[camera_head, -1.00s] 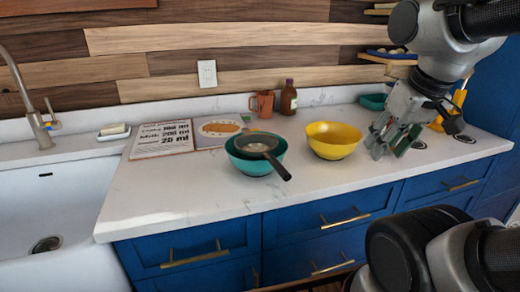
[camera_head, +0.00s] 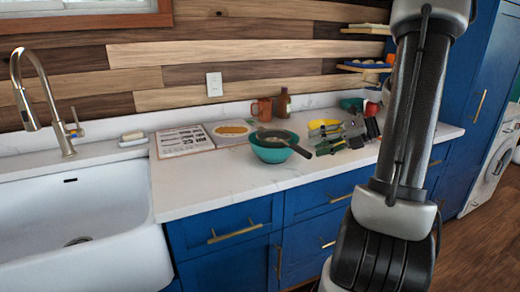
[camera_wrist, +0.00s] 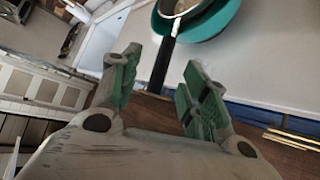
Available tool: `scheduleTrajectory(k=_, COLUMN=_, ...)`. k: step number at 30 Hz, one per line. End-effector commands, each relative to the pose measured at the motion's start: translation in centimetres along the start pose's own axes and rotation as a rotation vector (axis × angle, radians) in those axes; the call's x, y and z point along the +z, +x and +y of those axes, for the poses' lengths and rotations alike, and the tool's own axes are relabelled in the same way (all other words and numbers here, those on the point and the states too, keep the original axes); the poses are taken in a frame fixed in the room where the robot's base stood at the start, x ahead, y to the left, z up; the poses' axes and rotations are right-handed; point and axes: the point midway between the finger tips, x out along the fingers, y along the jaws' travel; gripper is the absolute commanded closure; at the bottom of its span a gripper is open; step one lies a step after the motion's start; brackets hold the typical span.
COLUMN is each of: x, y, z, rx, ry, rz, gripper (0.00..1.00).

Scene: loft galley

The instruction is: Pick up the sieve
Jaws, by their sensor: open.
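The sieve (camera_head: 274,136) has a round basket and a dark handle. It rests in the teal bowl (camera_head: 268,155) on the counter, its handle sticking out over the rim to the right and front. My gripper (camera_head: 325,149) is open and empty, just right of the handle's end in the head view. In the wrist view the sieve's handle (camera_wrist: 166,52) points down toward the gap between the open green-padded fingers of my gripper (camera_wrist: 163,60). The teal bowl (camera_wrist: 213,22) shows at the top edge there, cut off with the sieve basket.
The sink (camera_head: 85,205) is at left. The counter (camera_head: 205,185) left of the teal bowl is clear.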

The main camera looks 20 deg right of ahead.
Motion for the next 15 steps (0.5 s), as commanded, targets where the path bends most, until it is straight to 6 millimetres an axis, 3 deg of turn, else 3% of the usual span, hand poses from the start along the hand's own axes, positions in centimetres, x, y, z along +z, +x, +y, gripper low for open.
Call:
scheduleTrajectory(k=5, x=1.0, y=0.3, z=-1.3, rx=0.02, ry=0.115, rz=-0.057, gripper=0.55)
scheduleTrajectory(k=15, x=0.9, y=5.0, z=-1.2, rx=0.02, ry=0.113, rz=-0.051, gripper=0.55)
